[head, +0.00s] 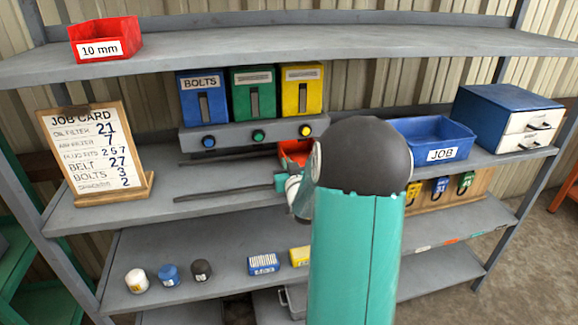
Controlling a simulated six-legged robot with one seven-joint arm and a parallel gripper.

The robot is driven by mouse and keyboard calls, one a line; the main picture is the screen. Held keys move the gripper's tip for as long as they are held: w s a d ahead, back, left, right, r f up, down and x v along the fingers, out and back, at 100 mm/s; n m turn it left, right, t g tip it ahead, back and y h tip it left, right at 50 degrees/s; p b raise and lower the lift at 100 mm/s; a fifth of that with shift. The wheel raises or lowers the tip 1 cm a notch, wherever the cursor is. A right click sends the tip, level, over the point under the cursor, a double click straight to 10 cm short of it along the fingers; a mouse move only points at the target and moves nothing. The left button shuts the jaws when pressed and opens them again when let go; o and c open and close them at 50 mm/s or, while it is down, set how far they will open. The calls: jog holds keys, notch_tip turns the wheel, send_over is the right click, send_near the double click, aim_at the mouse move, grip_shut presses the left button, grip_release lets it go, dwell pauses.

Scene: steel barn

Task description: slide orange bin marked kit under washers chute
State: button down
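An orange bin (293,150) stands on the middle shelf, right of centre below the yellow dispenser. My arm hides most of it, and no "kit" marking shows. Three dispensers stand above a grey ledge: a blue one (203,98) marked BOLTS, a green one (253,92) and a yellow one (302,90). The green and yellow labels are too small to read, so I cannot tell which is washers. My gripper (281,183) is at the near side of the orange bin, mostly hidden by my arm. I cannot tell whether its fingers are open or touch the bin.
Two thin dark rails (222,192) run along the shelf left of the bin, with clear space between them. A job card stand (98,150) is at left. A blue JOB bin (434,139) and a drawer box (507,117) are at right. A red bin (106,40) sits above.

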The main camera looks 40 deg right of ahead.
jog(key=c, duration=1.6)
grip_release()
jog(key=shift+d, duration=0.1)
jog(key=shift+o, duration=0.2)
jog(key=v, duration=1.3)
jog(key=shift+s, duration=0.35)
jog(key=shift+a, duration=0.2)
